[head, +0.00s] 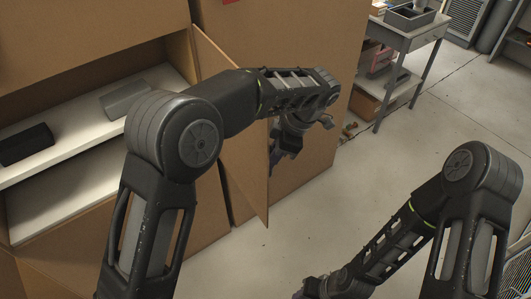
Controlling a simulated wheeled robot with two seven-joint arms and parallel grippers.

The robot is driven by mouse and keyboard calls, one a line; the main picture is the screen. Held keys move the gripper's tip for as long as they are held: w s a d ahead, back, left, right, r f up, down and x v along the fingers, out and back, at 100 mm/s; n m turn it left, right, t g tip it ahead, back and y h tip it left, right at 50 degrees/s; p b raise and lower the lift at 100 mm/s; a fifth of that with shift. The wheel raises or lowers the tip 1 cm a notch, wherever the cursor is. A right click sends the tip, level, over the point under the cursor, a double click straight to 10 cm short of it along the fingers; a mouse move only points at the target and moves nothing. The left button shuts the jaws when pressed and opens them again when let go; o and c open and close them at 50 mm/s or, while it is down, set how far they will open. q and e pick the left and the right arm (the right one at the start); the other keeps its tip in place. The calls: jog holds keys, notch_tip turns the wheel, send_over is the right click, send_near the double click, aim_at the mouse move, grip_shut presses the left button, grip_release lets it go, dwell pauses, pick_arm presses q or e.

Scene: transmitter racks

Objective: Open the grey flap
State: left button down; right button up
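No clearly grey flap shows; a tan-brown hinged panel (240,165) stands swung out from the brown cabinet (290,30), beside an open compartment. My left arm reaches across in front of the panel. My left gripper (280,150) is on the panel's right side, close to it. I cannot tell whether it touches the panel or whether its fingers are open. My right gripper (312,288) is low at the bottom edge of the view, away from the cabinet, and partly cut off.
The open compartment has a white shelf (80,125) with a black box (26,144) and a grey box (125,98). A grey table (405,38) with items stands at the back right. The floor (420,120) between is mostly clear.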

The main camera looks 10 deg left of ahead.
pick_arm(q)
jog(key=c, duration=1.8)
grip_release()
jog(key=shift+o, duration=0.2)
jog(key=p+v, duration=0.5)
jog(key=v, duration=0.2)
jog(key=shift+r, duration=0.45)
jog(key=shift+d, duration=0.1)
